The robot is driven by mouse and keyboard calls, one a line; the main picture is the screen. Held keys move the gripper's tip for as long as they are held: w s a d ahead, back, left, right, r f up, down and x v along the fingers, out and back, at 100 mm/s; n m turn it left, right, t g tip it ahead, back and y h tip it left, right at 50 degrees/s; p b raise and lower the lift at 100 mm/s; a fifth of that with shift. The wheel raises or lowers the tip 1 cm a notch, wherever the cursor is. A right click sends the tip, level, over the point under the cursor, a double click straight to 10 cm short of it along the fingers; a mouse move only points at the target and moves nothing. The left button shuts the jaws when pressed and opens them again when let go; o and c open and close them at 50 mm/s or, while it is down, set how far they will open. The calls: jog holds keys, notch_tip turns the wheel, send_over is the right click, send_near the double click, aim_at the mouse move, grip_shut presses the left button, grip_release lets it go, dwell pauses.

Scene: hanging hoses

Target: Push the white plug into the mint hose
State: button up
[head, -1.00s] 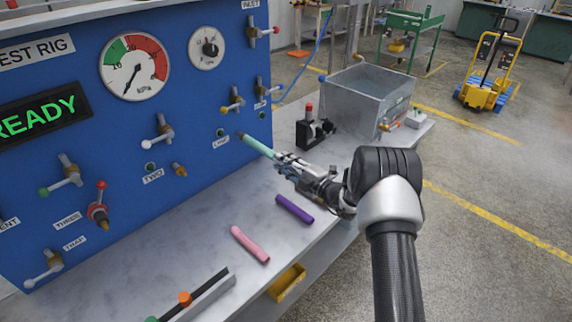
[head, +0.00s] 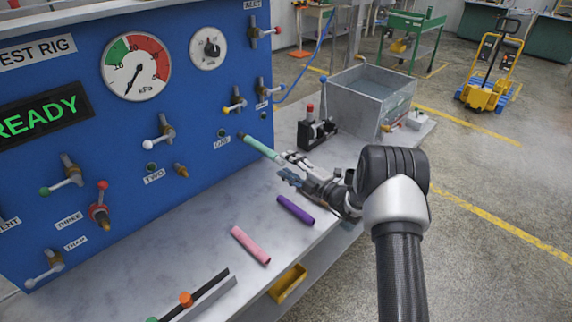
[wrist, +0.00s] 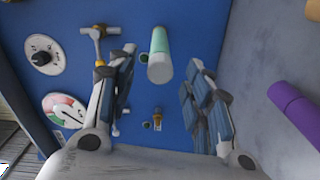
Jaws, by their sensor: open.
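The mint hose (head: 261,148) sticks out from the blue panel, angled down toward my gripper; it also shows in the wrist view (wrist: 159,41). A pale grey-white piece (wrist: 160,70) at its free end looks like the white plug, in line with the hose. I cannot tell how deep it sits. My gripper (head: 290,169) is open just off this end. In the wrist view the fingers stand apart on either side of the pale end, with clear gaps and nothing between them touching.
A purple hose (head: 295,210) and a pink hose (head: 250,245) lie on the grey bench. A black holder with a red top (head: 316,130) and a metal tank (head: 369,97) stand behind my gripper. Panel valves (head: 235,99) are near the mint hose. A plug rack (head: 196,297) is at front left.

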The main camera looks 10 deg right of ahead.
jog(key=v, duration=1)
jog(key=shift+s+d, duration=0.15)
jog(key=shift+s, duration=0.1)
jog(key=s+a+r+n+g+y, duration=0.1)
jog(key=s+a+r+n+g, duration=0.6)
jog(key=s+n, duration=0.4)
jog(key=s+a+r+n+g, duration=0.5)
jog(key=s+a+r+n, duration=0.4)
jog(key=n, duration=0.4)
jog(key=s+d+n+h, duration=0.3)
jog(key=s+n, duration=0.3)
jog(key=n, duration=0.2)
jog(key=s+d+n+t+h, duration=0.1)
jog(key=s+d+n+h, duration=0.3)
jog(key=s+n, duration=0.3)
jog(key=s+d+r+n+t+h, duration=0.1)
jog(key=s+d+n+h, duration=0.3)
jog(key=s+n, duration=0.3)
jog(key=n, duration=0.3)
jog(key=shift+h, duration=0.3)
